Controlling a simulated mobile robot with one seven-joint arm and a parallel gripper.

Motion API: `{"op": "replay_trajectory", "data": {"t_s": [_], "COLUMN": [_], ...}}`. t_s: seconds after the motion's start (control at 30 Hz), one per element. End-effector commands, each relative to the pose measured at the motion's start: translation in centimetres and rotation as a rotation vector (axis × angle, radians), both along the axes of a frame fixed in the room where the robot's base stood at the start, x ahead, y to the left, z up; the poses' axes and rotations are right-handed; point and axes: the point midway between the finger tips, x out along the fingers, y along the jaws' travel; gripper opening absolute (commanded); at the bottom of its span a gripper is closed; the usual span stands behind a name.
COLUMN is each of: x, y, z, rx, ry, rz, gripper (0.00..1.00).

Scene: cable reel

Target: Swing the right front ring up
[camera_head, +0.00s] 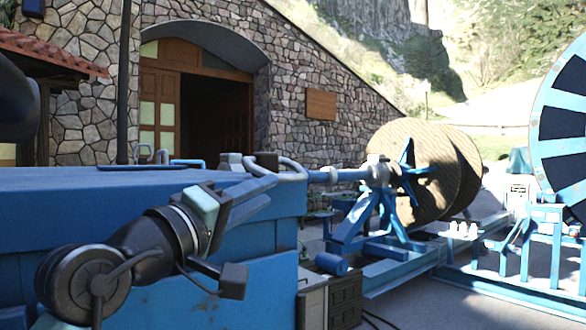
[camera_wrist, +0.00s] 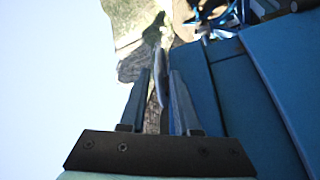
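A pale grey ring (camera_head: 293,169) lies near the right front top corner of the blue housing (camera_head: 60,210), by the end of a blue shaft. My gripper (camera_head: 272,187) is just in front of and slightly below the ring in the head view, fingers pointing right and up. In the wrist view my gripper (camera_wrist: 159,71) has its two fingers apart. A narrow grey shape (camera_wrist: 160,80), probably the ring seen nearly edge-on, shows in the gap between them. I cannot tell whether the fingers touch it.
The blue housing's flat top runs close beside my gripper. Beyond it stand a blue stand (camera_head: 370,220) and a large wooden cable reel (camera_head: 415,165). A blue-rimmed wheel (camera_head: 550,110) is at far right. A stone building (camera_head: 220,50) is behind.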

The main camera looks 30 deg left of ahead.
Motion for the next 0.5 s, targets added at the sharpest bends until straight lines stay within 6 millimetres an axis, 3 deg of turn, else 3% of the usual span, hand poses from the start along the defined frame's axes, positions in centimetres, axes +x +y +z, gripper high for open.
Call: {"op": "replay_trajectory", "data": {"t_s": [0.03, 0.3, 0.5], "x": [1.2, 6.4, 8.3], "y": [-0.1, -0.1, 0.0], "z": [0.8, 1.8, 1.9], "rx": [0.001, 0.002, 0.003], "ry": [0.003, 0.001, 0.000], "rz": [-0.001, 0.000, 0.001], "gripper": [0.31, 0.31, 0.31]}}
